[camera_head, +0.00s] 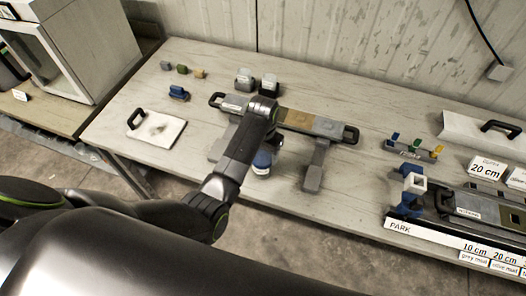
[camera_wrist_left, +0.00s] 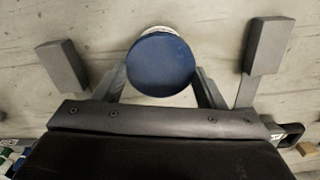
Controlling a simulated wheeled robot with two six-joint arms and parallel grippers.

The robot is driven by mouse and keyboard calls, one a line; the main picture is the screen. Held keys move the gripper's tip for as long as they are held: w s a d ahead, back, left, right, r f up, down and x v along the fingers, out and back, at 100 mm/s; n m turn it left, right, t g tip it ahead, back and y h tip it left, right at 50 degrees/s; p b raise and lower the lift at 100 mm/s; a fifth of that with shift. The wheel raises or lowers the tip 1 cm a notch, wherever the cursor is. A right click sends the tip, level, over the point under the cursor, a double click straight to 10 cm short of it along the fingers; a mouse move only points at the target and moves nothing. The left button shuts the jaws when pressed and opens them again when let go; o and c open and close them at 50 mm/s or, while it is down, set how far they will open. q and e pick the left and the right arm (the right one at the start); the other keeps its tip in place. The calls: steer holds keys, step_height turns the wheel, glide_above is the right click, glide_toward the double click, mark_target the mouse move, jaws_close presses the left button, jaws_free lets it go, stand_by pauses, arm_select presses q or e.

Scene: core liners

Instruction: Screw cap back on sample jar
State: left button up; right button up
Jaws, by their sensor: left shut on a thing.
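A blue round cap (camera_wrist_left: 160,65) fills the middle of the left wrist view, between the two fingers of my left gripper (camera_wrist_left: 161,82). A pale rim of the sample jar (camera_wrist_left: 158,30) shows just beyond the cap, so the cap is over the jar. My left gripper (camera_head: 267,143) is shut on the blue cap. In the head view the blue cap (camera_head: 262,159) shows below the gripper, with the jar's pale body (camera_head: 261,171) under it on the table. How far the cap is threaded cannot be seen. My right gripper is not in view.
A grey core tray (camera_head: 325,126) with black handles and grey supports (camera_head: 314,170) stands close around the jar. Two small containers (camera_head: 244,80) (camera_head: 269,85) stand behind it. A white board (camera_head: 156,130) lies left; a labelled PARK rack (camera_head: 440,236) is right. The table's front left is clear.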

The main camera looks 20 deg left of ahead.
arm_select(q)
steer(key=shift+f, duration=0.55)
stand_by(0.9)
steer(key=o, duration=1)
steer(key=shift+r, duration=0.1)
steer(key=shift+r, duration=3.45)
